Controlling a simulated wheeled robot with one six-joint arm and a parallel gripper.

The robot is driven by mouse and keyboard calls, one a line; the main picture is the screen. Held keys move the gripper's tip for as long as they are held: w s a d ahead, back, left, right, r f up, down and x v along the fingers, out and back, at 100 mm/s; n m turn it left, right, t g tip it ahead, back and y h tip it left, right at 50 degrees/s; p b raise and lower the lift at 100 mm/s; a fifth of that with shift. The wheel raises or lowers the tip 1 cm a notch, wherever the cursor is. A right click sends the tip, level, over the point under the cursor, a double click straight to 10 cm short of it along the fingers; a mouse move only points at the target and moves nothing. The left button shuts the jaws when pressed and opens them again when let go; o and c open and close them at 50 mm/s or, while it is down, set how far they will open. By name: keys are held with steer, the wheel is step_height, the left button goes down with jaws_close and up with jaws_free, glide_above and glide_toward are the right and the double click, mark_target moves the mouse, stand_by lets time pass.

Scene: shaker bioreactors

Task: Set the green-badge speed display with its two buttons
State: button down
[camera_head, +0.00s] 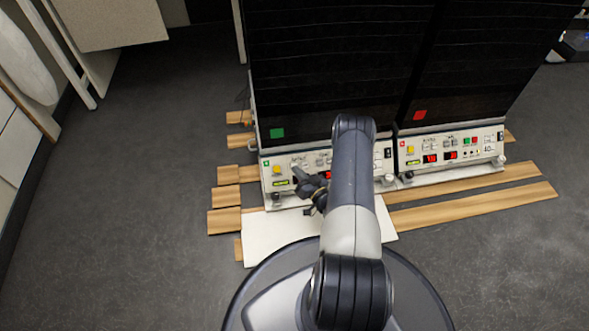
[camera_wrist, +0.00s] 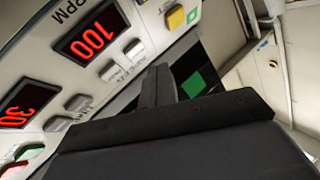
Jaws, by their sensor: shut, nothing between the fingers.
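The green-badge unit's control panel (camera_head: 284,160) is the left one in the head view, partly hidden by my arm. In the wrist view its speed display (camera_wrist: 92,40), beside the letters RPM, reads 100 in red. Two pale buttons sit beside that display, an upper one (camera_wrist: 133,48) and a lower one (camera_wrist: 112,72). My gripper (camera_head: 302,179) is shut and empty at the front of this panel. In the wrist view its dark fingers (camera_wrist: 166,84) lie close to the two buttons; whether they touch the panel I cannot tell.
A second red display (camera_wrist: 18,108) reads 30 in the visible part, with its own buttons nearby. A yellow button (camera_wrist: 182,17) is close to my fingers. The red-badge unit's panel (camera_head: 450,148) stands to the right. Wooden slats (camera_head: 475,205) lie beneath the units.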

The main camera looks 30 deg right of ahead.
steer(key=shift+w+d+f, duration=0.15)
steer(key=shift+w+f, duration=0.25)
steer(key=shift+w, duration=0.1)
steer(key=shift+w+f, duration=0.1)
stand_by(1.7)
steer(key=shift+w+f, duration=0.15)
steer(key=shift+w, duration=0.05)
steer(key=shift+w+d+f, duration=0.15)
steer(key=shift+w+f, duration=0.1)
steer(key=shift+w, duration=0.05)
stand_by(0.8)
stand_by(0.3)
steer(key=shift+s+r+p, duration=0.5)
steer(key=shift+s+r, duration=0.05)
steer(key=shift+s, duration=0.05)
steer(key=shift+a, duration=0.2)
